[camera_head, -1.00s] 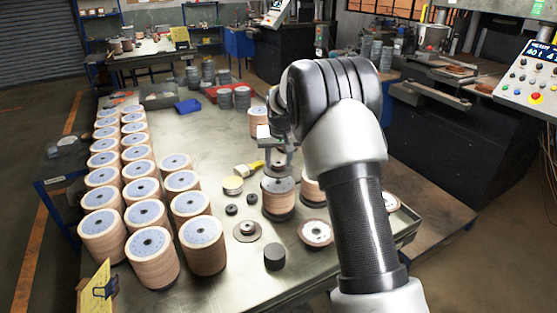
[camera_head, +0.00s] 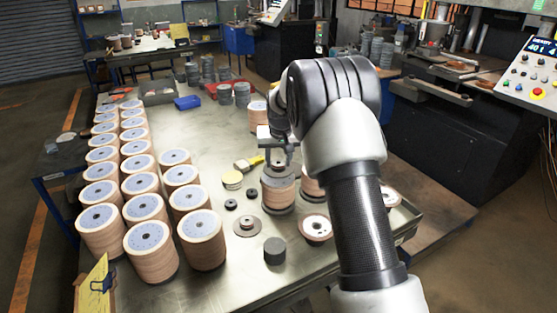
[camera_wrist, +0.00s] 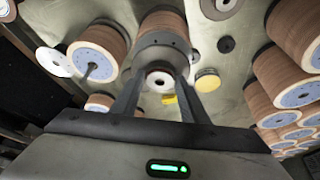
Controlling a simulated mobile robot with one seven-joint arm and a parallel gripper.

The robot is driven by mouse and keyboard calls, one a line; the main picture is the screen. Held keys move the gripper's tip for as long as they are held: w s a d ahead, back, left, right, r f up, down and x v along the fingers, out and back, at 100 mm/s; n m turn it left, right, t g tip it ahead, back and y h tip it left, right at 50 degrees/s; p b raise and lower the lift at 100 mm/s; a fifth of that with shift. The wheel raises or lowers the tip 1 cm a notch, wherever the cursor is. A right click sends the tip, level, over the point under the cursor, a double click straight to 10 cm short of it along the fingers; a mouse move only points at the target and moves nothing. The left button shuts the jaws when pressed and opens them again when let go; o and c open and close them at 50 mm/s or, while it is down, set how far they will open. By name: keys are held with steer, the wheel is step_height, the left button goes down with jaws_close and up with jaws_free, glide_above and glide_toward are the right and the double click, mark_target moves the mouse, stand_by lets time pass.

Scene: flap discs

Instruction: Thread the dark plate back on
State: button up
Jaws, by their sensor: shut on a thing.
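My gripper (camera_head: 279,148) is over a stack of brown flap discs (camera_head: 278,193) on the bench. It is shut on the hub of the dark plate (camera_head: 276,171), a round dark grey plate. In the wrist view the plate (camera_wrist: 166,56) lies between and beyond the fingertips (camera_wrist: 160,84), with its pale hub showing. The brown stack (camera_wrist: 163,18) shows behind the plate, which covers most of its top. The plate is about over the stack; I cannot tell whether it touches it. The stack's rod is hidden.
Another disc stack (camera_head: 312,187) stands close at right, partly behind my arm. Rows of blue-topped stacks (camera_head: 150,235) fill the left. A flanged plate (camera_head: 247,226), a black cylinder (camera_head: 274,251), a pale disc (camera_head: 316,228) and a yellow-lidded tin (camera_head: 232,180) lie nearby.

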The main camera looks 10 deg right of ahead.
stand_by(0.4)
steer(key=shift+f+b, duration=0.9)
steer(key=shift+f, duration=0.4)
steer(key=o, duration=1.5)
steer(key=shift+f, duration=0.1)
steer(key=v, duration=1.7)
steer(key=shift+r, duration=0.35)
